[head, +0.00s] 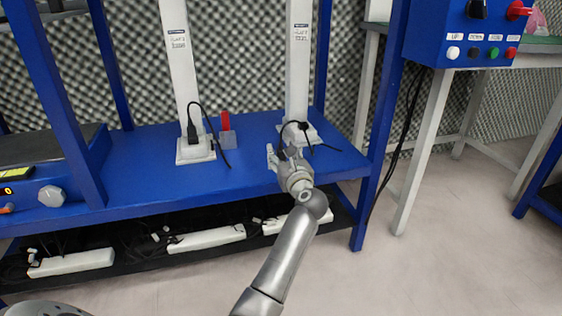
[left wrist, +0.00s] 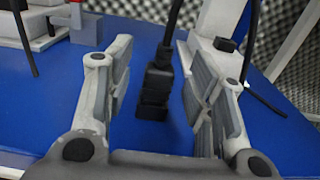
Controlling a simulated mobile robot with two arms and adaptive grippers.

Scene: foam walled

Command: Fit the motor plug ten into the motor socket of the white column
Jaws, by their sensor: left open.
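Two white columns stand on the blue bench, a left one (head: 181,60) and a right one (head: 297,70). My left gripper (head: 282,152) is open at the foot of the right column. In the left wrist view a black plug (left wrist: 155,85) on a black cable stands between the open fingers, apart from both. I take it as the motor plug; no number is readable. A small black part (left wrist: 225,44) sits at the white column foot behind the right finger; I cannot tell whether it is the socket. My right gripper is not in view.
A black plug (head: 192,133) with a looping cable is at the left column's foot. A grey block with a red part (head: 226,121) stands between the columns. A blue frame post (head: 378,130) rises right of my arm. A blue button box (head: 470,30) hangs at upper right.

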